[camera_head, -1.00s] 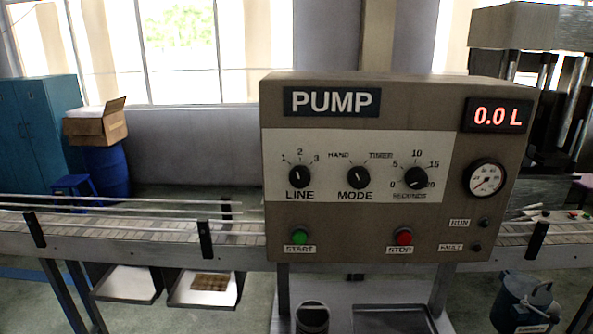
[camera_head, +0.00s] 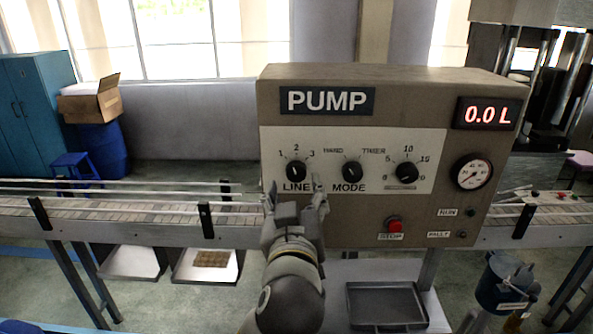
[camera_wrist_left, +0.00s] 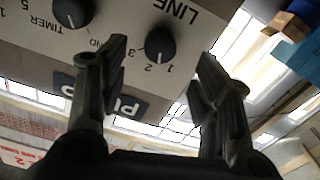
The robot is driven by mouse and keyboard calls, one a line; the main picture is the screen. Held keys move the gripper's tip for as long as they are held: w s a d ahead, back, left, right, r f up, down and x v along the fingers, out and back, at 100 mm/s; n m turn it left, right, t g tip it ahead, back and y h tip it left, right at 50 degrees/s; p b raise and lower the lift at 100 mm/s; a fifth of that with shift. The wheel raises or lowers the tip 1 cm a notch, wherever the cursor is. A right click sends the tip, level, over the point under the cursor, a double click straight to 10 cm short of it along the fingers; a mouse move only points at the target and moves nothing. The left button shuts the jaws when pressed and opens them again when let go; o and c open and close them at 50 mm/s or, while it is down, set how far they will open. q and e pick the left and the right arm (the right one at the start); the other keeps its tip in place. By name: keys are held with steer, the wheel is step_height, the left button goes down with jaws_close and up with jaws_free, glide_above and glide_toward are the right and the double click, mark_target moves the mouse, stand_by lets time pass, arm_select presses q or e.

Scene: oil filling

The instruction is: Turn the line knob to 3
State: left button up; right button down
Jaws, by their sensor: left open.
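The line knob (camera_head: 296,172) is a round black knob at the left of the pump panel (camera_head: 352,157), with the marks 1, 2 and 3 above it. Its pointer faces roughly up, near 2; the exact setting is hard to read. My left gripper (camera_head: 296,196) is open and empty, just below and in front of the knob. In the left wrist view the line knob (camera_wrist_left: 160,45) appears upside down between the two spread fingers (camera_wrist_left: 162,68), with no visible contact. The green START button is hidden behind my gripper. My right gripper is not in view.
The mode knob (camera_head: 351,172) sits close to the right of the line knob, with the seconds knob (camera_head: 406,173) beyond it. The red STOP button (camera_head: 395,225) is lower right. A conveyor (camera_head: 130,212) runs left of the pump box. The display reads 0.0 L.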

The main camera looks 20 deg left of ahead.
mark_target(296, 176)
arm_select(q)
steer(key=p+x, duration=0.1)
steer(key=x, duration=0.3)
steer(key=shift+w+a+r+p, duration=0.15)
steer(key=shift+w+p, duration=0.05)
steer(key=shift+p, duration=0.1)
steer(key=shift+w+a, duration=0.1)
steer(key=shift+w, duration=0.5)
steer(key=c, duration=1)
steer(key=shift+f, duration=0.2)
steer(key=shift+c, duration=0.2)
